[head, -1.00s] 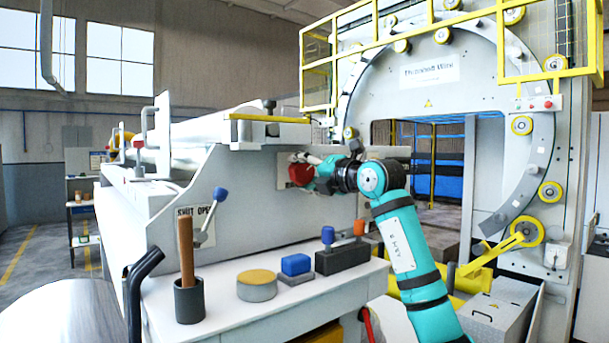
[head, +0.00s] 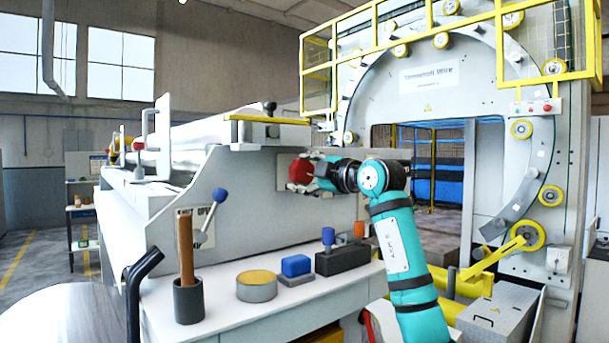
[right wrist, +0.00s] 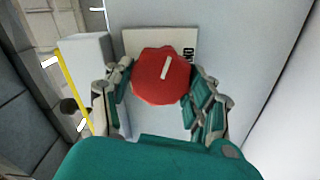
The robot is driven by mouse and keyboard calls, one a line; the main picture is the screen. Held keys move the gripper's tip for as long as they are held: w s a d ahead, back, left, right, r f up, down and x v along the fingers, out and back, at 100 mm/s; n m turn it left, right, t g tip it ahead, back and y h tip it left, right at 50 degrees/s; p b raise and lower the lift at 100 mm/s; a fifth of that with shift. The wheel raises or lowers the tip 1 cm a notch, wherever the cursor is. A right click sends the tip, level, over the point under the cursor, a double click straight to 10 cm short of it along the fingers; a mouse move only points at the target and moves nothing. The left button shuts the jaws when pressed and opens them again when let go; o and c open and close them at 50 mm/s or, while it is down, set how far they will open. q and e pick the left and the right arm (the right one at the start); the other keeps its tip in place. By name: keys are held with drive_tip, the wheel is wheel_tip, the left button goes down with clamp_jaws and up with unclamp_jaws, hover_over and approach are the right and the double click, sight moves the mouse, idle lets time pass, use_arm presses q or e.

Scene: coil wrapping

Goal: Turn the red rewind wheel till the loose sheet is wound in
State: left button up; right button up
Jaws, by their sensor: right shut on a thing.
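The red rewind wheel (head: 301,171) is on the grey side panel of the machine, in front of a pale plate. It has a white mark on its face, seen in the right wrist view (right wrist: 158,82). My right gripper (head: 306,175) is at the wheel, its fingers on either side of the rim. In the right wrist view my right gripper (right wrist: 160,95) is shut on the wheel. A bright sheet or roll (head: 205,138) lies along the top of the machine; I cannot tell how much of it is loose. My left gripper is not in view.
A white bench (head: 215,322) below holds a dark cup with a brown stick (head: 187,255), a yellow-topped round tin (head: 257,285), a blue block (head: 296,265) and a dark block (head: 340,260). A blue-knobbed lever (head: 219,196) stands left of the wheel. A large ring machine (head: 427,80) stands behind.

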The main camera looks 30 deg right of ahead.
drive_tip(key=shift+m, duration=1.1)
drive_tip(key=shift+f, duration=0.1)
drive_tip(key=o, duration=1.2)
drive_tip(key=shift+d, duration=0.1)
drive_tip(key=shift+s, duration=0.2)
drive_tip(key=s, duration=0.7)
drive_tip(key=s+d, duration=0.1)
drive_tip(key=s, duration=0.3)
drive_tip(key=shift+s, duration=0.3)
